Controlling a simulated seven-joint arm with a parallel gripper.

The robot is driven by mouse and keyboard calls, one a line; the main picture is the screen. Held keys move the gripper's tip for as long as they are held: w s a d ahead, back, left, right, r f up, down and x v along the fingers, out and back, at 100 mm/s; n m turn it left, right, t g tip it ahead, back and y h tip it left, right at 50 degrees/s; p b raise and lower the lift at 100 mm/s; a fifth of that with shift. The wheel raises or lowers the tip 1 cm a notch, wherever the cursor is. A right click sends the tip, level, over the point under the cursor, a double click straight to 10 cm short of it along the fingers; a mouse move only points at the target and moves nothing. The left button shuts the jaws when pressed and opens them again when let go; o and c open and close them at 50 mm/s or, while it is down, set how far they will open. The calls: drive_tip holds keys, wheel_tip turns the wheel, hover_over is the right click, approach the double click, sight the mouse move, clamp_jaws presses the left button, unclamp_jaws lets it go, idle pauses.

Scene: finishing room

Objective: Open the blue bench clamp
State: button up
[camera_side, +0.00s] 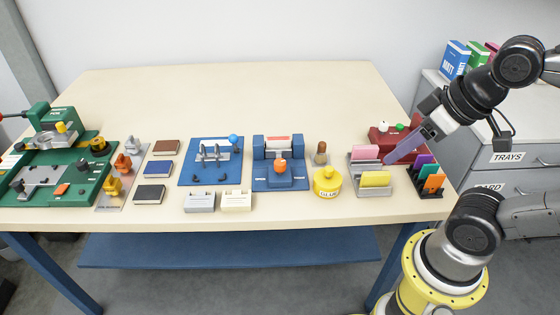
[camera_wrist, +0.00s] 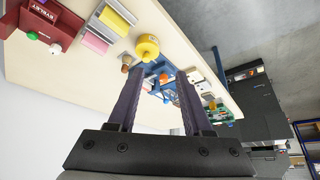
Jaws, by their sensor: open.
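A blue fixture (camera_side: 265,182) with thick blue jaws, an orange knob (camera_side: 281,166) and a pale, red-edged piece at its back stands at the middle front of the bench. Left of it, a blue plate (camera_side: 225,173) carries grey toggle parts and a lever with a blue ball (camera_side: 233,138). I cannot tell for sure which is the bench clamp. My gripper (camera_side: 390,160) is open and empty, over the card holders at the bench's right, well apart from both. In the wrist view, blue parts show beyond and between the open fingers (camera_wrist: 161,69), partly hidden.
A yellow glue pot (camera_side: 327,184) and a brown-handled tool (camera_side: 320,153) stand between my gripper and the blue fixtures. Pink and yellow blocks (camera_side: 375,179) and a dark colored-card rack (camera_side: 430,181) are close by. A green machine (camera_side: 62,160) stands far left. The back of the bench is clear.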

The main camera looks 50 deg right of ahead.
drive_tip(key=shift+o, duration=1.1)
drive_tip(key=shift+s+f+m, duration=0.1)
drive_tip(key=shift+m, duration=0.2)
drive_tip(key=w+a+r+m+g+y, duration=0.1)
drive_tip(key=w+a+r+m, duration=0.1)
drive_tip(key=w+r+m, duration=0.4)
drive_tip(key=m+g+y, duration=0.3)
drive_tip(key=m+g, duration=0.2)
drive_tip(key=m, duration=0.1)
hover_over(280, 162)
drive_tip(key=s+d, duration=0.2)
drive_tip(key=d, duration=0.1)
drive_tip(key=f, duration=0.2)
drive_tip(key=w+d+f+m+g, duration=0.15)
drive_tip(key=w+f, duration=0.25)
drive_tip(key=f, duration=0.5)
drive_tip(key=x, duration=1.2)
drive_tip(key=shift+w+d+f, duration=0.1)
drive_tip(key=shift+f, duration=0.15)
